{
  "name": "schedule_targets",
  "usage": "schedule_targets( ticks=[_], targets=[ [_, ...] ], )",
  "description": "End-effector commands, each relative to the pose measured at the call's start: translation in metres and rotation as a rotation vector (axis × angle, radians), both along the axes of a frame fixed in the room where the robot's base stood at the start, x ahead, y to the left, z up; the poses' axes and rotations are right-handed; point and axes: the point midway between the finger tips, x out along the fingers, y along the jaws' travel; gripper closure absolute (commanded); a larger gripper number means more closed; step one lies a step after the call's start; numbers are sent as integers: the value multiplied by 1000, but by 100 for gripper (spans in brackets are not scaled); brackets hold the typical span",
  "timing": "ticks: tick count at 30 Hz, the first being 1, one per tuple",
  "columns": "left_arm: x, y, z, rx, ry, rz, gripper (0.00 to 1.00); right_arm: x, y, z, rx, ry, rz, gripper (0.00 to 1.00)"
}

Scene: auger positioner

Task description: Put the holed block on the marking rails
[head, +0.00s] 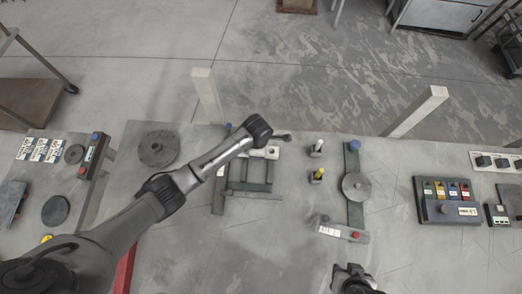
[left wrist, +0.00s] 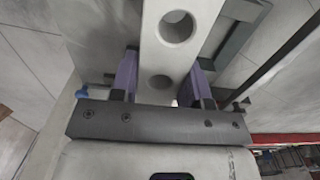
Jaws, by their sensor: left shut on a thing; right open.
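The holed block (left wrist: 167,55) is a pale grey bar with two round holes showing in the left wrist view. My left gripper (left wrist: 160,80) is shut on it, one finger on each side. In the head view a pale part of the block (head: 272,153) shows just below the end of my left arm, at the far end of the dark marking rails (head: 250,187). A dark frame part also shows beyond the block in the left wrist view. I cannot tell whether the block touches the rails. My right gripper (head: 352,278) is open and empty at the bottom edge.
Right of the rails stand a black-capped post (head: 316,147), a yellow-capped post (head: 317,175) and a dark bar with a round disc (head: 356,186). A grey disc (head: 158,148) lies left. A dark box with coloured switches (head: 447,200) sits right. The front middle table is clear.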

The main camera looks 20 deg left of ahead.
Motion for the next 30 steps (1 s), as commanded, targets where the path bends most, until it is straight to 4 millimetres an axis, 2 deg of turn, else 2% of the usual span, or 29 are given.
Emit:
schedule_targets(
  ticks=[9, 25, 26, 30],
  targets=[
    [1, 0, -31, 0, -3, -1, 100, 0, 0, -7, -1, 0, 0, 57],
    [1, 0, -38, -1, -3, 0, 100, 0, 1, -7, 4, 0, -3, 57],
    [-1, 0, -40, 1, 0, 1, 57, 0, 1, -7, 5, -1, -4, 57],
    [-1, 0, -40, 1, 0, 0, 43, 0, 2, -7, 6, -1, -4, 57]
  ],
)
